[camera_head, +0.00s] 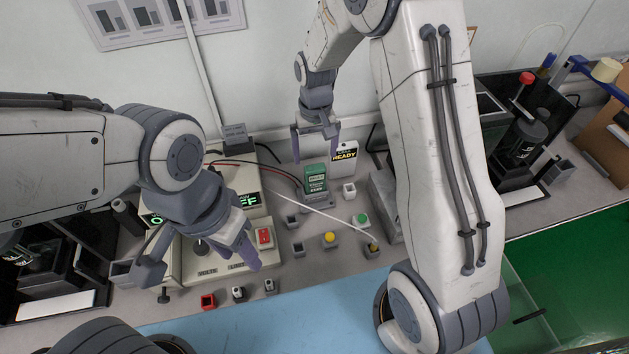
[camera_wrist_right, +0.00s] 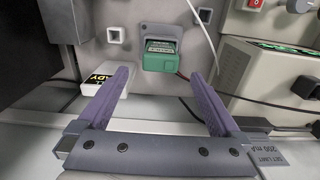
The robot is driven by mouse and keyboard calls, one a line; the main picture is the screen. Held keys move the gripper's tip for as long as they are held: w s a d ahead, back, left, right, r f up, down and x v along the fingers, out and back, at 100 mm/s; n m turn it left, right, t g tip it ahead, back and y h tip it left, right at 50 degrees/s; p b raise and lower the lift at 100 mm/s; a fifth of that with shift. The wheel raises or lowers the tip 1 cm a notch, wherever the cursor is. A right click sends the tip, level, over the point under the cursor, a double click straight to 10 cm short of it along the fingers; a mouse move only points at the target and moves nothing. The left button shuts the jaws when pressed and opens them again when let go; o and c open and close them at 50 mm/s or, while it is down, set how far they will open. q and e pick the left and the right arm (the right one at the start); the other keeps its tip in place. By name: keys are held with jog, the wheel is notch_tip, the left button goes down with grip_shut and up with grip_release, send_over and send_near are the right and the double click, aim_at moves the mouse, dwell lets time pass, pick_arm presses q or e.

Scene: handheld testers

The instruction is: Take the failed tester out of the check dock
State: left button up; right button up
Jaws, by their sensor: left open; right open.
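A green tester (camera_head: 315,178) with a pale label stands upright in the grey check dock (camera_head: 317,203), with red and black leads running to it. The right wrist view shows the tester (camera_wrist_right: 160,49) just beyond my fingers. My right gripper (camera_head: 316,150) is open and empty, just above and behind the tester; its fingers (camera_wrist_right: 160,76) are apart, with no contact visible. A white box with a black and yellow READY display (camera_head: 344,153) stands beside the dock, right of it. My left gripper (camera_head: 203,268) is open and empty over the power supply.
The power supply (camera_head: 222,268), with a green readout and red switch, stands left of the dock. Several small sockets and a yellow button (camera_head: 330,238) lie in front. A blue mat (camera_head: 290,309) is clear at the front. A green surface (camera_head: 578,262) lies at right.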

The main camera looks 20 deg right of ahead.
aim_at(315, 176)
notch_tip(315, 176, down, 4)
jog(key=shift+f, duration=0.2)
jog(key=shift+f+p, duration=0.95)
jog(key=shift+f, duration=1.7)
jog(key=c, duration=1.5)
jog(key=shift+r, duration=0.15)
